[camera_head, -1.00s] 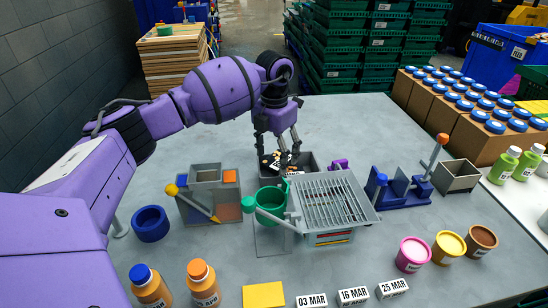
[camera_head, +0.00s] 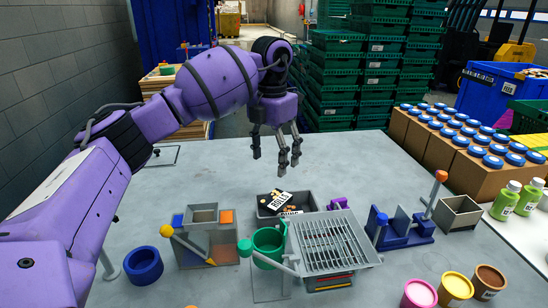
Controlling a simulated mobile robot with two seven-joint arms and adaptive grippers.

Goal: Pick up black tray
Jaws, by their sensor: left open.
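The black tray (camera_head: 266,199) holds small brown pieces and carries a white label. It lies tilted in a grey bin (camera_head: 299,198) behind the green cup and the wire rack, and a second label shows beside it. My left gripper (camera_head: 274,163) hangs fingers-down above and behind the tray, clear of it. Its fingers are spread and nothing is between them. The lower part of the tray is partly hidden in the bin. My right gripper is out of view.
A green cup (camera_head: 268,243) and a grey wire rack (camera_head: 327,243) stand in front of the bin. A grey fixture (camera_head: 205,240) is at left and a blue fixture (camera_head: 401,229) at right. The table behind the bin is clear.

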